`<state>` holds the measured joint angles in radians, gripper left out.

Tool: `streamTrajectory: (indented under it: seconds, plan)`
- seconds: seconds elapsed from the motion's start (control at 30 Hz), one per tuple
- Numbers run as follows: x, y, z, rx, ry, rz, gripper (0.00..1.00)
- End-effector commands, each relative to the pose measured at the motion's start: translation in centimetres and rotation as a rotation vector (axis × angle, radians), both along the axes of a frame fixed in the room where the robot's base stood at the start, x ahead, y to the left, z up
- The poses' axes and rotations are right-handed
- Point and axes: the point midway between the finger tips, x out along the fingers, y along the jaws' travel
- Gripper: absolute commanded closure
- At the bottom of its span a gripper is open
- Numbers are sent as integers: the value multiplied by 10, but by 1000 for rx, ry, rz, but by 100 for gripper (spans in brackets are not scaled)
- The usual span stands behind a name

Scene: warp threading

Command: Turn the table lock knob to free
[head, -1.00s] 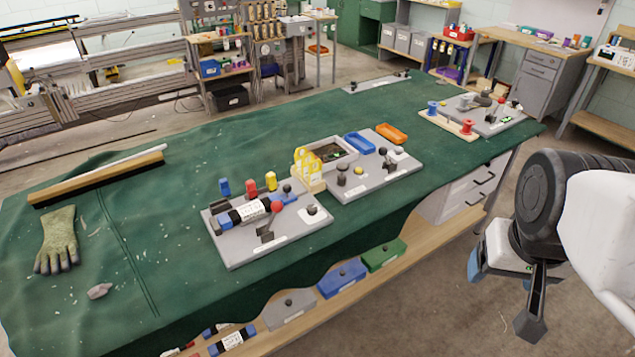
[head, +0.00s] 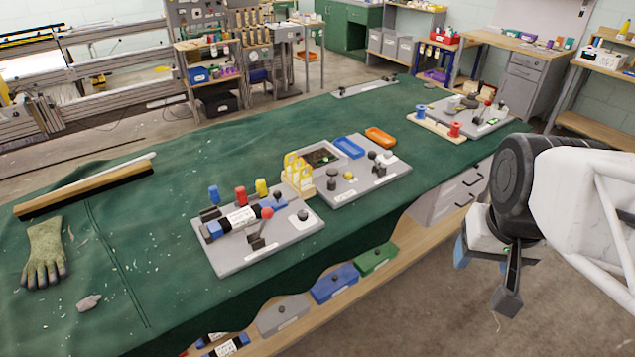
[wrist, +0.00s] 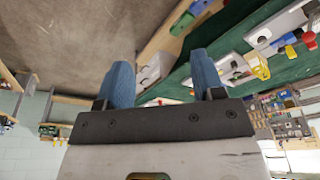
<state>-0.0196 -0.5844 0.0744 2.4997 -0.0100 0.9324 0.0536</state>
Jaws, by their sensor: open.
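I cannot tell for certain which knob is the table lock knob. The left grey panel (head: 238,262) carries a lever with a red ball (head: 267,213) and a round black knob (head: 303,215) near its right corner. The middle grey panel (head: 345,203) carries several dark knobs and a yellow button (head: 348,175). My gripper (head: 484,272) hangs off the table's right front side, well apart from both panels, touching nothing. In the wrist view its two blue fingers (wrist: 163,82) stand wide apart and empty. Panel labels are too small to read.
A green-covered table (head: 130,235) holds a glove (head: 44,252), a brush (head: 85,186) and a far right panel (head: 485,118) beside red and blue spools. Drawers (head: 452,198) and a shelf with bins (head: 334,283) sit below. The floor around my gripper is clear.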

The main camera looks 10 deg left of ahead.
Motion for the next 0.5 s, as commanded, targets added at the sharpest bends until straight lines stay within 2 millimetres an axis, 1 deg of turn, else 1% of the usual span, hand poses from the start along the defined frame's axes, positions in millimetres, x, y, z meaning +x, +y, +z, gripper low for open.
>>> streamTrajectory:
  seconds: [0.27,0.5]
  plan:
    - [52,23,1,16,30,-15,38]
    - [100,50,-4,26,54,-33,38]
